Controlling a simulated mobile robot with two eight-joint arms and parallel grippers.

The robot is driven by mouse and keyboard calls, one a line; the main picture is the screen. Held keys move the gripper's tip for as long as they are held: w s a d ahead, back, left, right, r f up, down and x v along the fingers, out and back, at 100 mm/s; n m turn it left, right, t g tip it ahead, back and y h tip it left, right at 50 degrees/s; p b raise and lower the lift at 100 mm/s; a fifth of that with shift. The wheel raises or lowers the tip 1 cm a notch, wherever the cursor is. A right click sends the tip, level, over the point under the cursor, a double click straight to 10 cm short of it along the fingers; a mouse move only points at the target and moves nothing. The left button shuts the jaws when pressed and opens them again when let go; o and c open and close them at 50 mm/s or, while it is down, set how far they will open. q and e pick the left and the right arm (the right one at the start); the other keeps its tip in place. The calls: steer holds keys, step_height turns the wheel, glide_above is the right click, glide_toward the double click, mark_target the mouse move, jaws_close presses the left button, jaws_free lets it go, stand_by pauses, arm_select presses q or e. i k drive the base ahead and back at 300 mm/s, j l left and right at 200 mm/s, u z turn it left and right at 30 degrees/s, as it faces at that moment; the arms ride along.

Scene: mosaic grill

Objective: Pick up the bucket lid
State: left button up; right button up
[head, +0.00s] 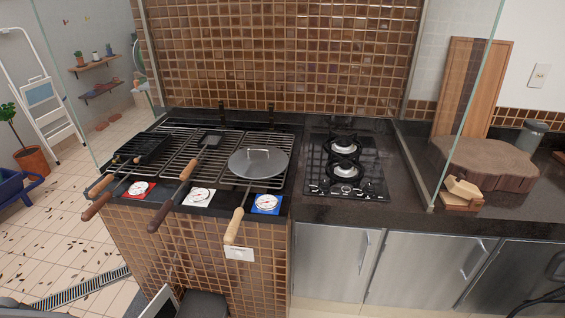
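A round grey metal lid (258,163) with a small raised handle at its centre lies flat on the right part of the grill grate (215,148). It is the only large loose lid in view; I cannot tell for certain that it is the bucket lid. A tool with a pale wooden handle (235,225) runs out from under or beside the lid toward the front edge. Neither of my grippers shows in the head view.
Dark-handled tools, including a spatula (210,140), lie across the grill. A glass cooktop (345,168) is to the right, with a brown slab (485,163), wooden blocks (462,190) and a grey canister (530,137) beyond. Glass panels flank the counter.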

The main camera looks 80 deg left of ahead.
mark_target(255, 161)
steer(key=i+j+u, duration=0.1)
steer(key=i+u, duration=0.15)
steer(key=u, duration=0.15)
steer(key=i+u, duration=0.2)
steer(key=u, duration=0.15)
steer(key=i+u, duration=0.25)
steer(key=u, duration=0.15)
steer(key=i+l+u, duration=0.15)
steer(key=u, duration=0.2)
steer(key=i, duration=0.05)
